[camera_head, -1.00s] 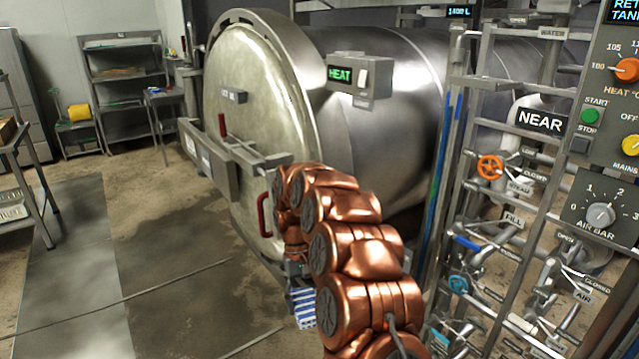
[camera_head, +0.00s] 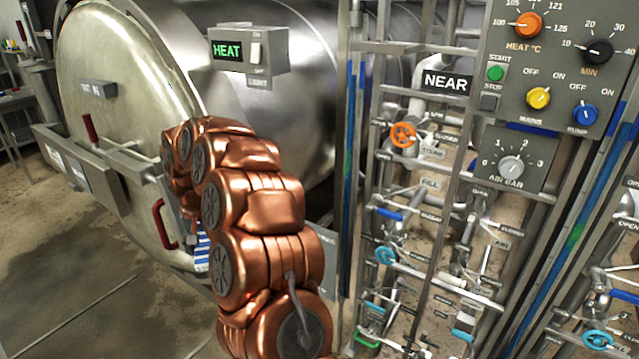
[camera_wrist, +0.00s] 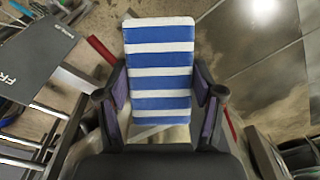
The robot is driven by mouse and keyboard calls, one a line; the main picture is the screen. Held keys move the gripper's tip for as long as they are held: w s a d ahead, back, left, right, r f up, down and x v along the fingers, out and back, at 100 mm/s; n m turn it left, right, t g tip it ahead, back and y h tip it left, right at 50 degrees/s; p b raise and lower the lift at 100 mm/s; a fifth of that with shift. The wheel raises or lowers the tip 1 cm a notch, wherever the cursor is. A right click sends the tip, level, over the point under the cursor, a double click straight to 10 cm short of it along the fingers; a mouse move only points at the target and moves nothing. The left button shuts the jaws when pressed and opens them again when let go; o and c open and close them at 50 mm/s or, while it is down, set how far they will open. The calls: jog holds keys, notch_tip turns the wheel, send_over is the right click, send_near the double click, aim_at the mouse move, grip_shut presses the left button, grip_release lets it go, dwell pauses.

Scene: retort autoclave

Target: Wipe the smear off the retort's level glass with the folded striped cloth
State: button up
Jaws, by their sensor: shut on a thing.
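The folded cloth (camera_wrist: 160,60), striped blue and white, is held between the two dark fingers of my gripper (camera_wrist: 160,88) in the wrist view. In the head view a small part of the cloth (camera_head: 202,252) shows low by the retort's round door, left of my copper arm. My gripper is mostly hidden there behind the arm. The retort (camera_head: 125,75) is a large steel drum on its side. Upright blue strips (camera_head: 349,150) stand right of it, and another blue strip with a green patch (camera_head: 574,236) is at the far right. I cannot tell which is the level glass, or make out a smear.
A pipe rack with valves, including an orange handwheel (camera_head: 404,134), stands right of my arm. A control panel (camera_head: 560,75) is above it. The door's red handle (camera_head: 164,224) is close to the cloth. Open floor (camera_head: 60,290) lies at left.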

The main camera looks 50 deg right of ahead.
jog(key=s+d+r+m+t+h+b, duration=0.1)
jog(key=s+d+r+m+h, duration=0.2)
jog(key=d, duration=0.6)
jog(key=s+d+r+m+t+h, duration=0.1)
jog(key=d+r+m+h, duration=0.25)
jog(key=d, duration=0.45)
jog(key=m+g+h+b, duration=0.2)
jog(key=m+h, duration=0.1)
jog(key=h, duration=0.3)
send_near(347, 172)
notch_tip(347, 172, down, 2)
jog(key=w+a, duration=0.2)
jog(key=d+p, duration=0.2)
jog(key=d, duration=0.1)
jog(key=d+p, duration=0.2)
jog(key=d, duration=0.1)
jog(key=shift+w+f, duration=0.15)
jog(key=shift+w, duration=0.1)
jog(key=shift+d+b, duration=0.3)
jog(key=shift+d, duration=0.65)
jog(key=shift+f, duration=0.1)
jog(key=s+b, duration=0.2)
jog(key=b, duration=0.1)
jog(key=shift+s+f, duration=0.1)
jog(key=shift+s+b, duration=0.85)
jog(key=shift+b, duration=0.3)
